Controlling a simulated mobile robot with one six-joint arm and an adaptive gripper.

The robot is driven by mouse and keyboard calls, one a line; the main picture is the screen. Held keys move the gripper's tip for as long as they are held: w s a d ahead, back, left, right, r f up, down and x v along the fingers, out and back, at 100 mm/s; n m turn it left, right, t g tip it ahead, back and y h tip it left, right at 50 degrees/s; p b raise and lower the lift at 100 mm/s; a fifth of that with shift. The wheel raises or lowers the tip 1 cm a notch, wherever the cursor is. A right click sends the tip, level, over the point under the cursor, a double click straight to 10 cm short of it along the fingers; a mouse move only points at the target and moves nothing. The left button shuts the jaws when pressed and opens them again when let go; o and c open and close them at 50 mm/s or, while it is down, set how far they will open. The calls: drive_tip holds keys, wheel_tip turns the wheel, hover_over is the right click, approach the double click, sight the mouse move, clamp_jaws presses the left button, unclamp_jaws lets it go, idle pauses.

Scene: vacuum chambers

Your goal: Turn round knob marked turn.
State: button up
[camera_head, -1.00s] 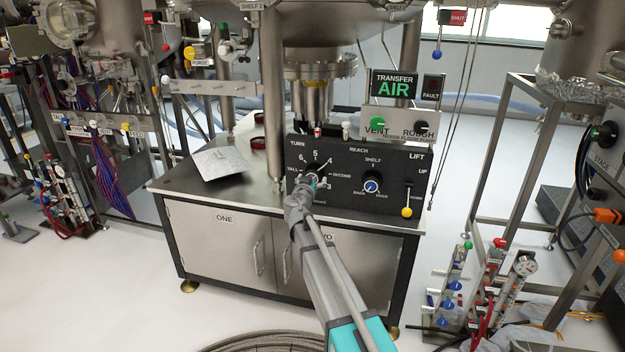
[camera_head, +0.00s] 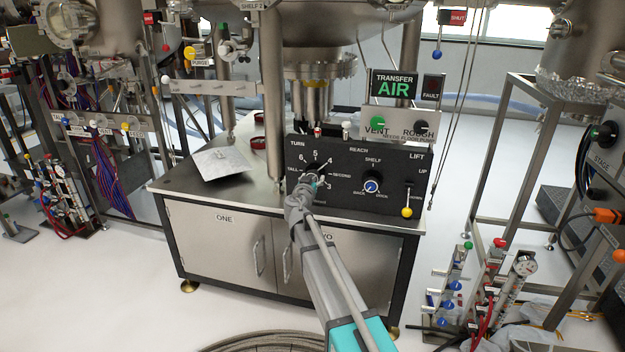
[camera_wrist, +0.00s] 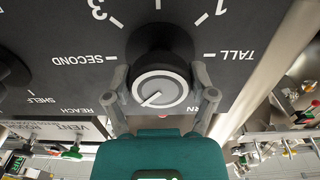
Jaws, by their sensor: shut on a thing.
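In the head view my gripper (camera_head: 312,184) covers most of the knob. In the wrist view the dial is upside down, and the pointer line runs toward the lower left.
Right of the knob on the panel are the blue REACH knob (camera_head: 371,187) and the yellow-tipped LIFT lever (camera_head: 407,211). A metal post (camera_head: 271,110) stands close to the panel's left.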

drive_tip(key=shift+n, duration=0.3)
drive_tip(key=n, duration=0.3)
drive_tip(key=shift+n, duration=2.6)
drive_tip(key=o, duration=1)
drive_tip(key=shift+o, duration=0.2)
drive_tip(key=shift+s, duration=0.1)
drive_tip(key=v, duration=1.1)
drive_tip(key=shift+s, duration=0.35)
